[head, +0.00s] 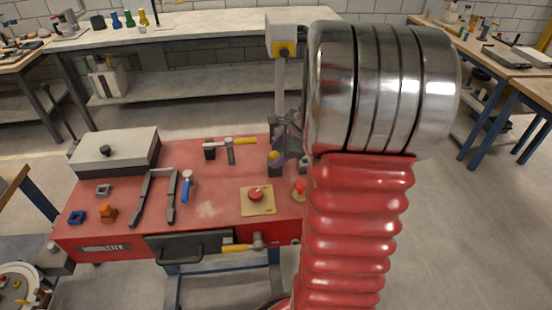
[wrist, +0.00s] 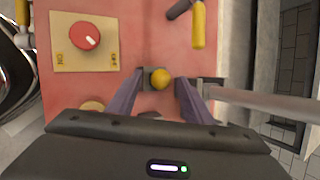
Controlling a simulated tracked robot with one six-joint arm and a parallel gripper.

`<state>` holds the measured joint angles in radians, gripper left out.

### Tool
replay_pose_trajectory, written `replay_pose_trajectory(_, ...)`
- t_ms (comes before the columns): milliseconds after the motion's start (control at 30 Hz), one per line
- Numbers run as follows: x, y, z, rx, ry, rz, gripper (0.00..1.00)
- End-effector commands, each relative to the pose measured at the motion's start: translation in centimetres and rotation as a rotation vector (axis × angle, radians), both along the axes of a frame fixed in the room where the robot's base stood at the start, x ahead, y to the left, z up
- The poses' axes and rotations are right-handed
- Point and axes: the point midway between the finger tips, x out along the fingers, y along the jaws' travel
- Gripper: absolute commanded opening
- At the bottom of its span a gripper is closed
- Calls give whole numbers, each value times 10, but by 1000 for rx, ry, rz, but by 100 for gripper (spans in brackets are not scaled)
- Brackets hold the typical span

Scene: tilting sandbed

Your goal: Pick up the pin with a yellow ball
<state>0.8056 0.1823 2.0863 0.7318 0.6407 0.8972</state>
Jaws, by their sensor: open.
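The pin with a yellow ball (wrist: 161,77) shows in the wrist view, its round top between my two fingertips. A small dark block lies beside and under the ball; the pin's shaft is hidden from above. In the head view the ball (head: 273,156) shows at the right side of the red bench top, close to my fingers. My gripper (wrist: 161,84) is open, with one purple-grey finger on each side of the ball and a gap on both sides. In the head view my gripper (head: 282,146) is partly hidden by my arm.
A red knob on a yellow plate (head: 256,200) is near the pin. A pale post (head: 281,80) rises close to my gripper. A red button (head: 300,188) stands beside my arm. A grey-lidded box (head: 115,150) is at left.

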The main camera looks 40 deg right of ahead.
Motion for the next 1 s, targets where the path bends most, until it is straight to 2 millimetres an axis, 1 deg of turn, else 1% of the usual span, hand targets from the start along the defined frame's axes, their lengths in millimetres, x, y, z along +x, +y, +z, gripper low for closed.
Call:
replay_pose_trajectory(333, 0, 0, 0, 0, 0, 0, 45)
replay_pose_trajectory(900, 0, 1, 0, 1, 1, 0, 5)
replay_pose_trajectory(1000, 0, 1, 0, 1, 2, 1, 0)
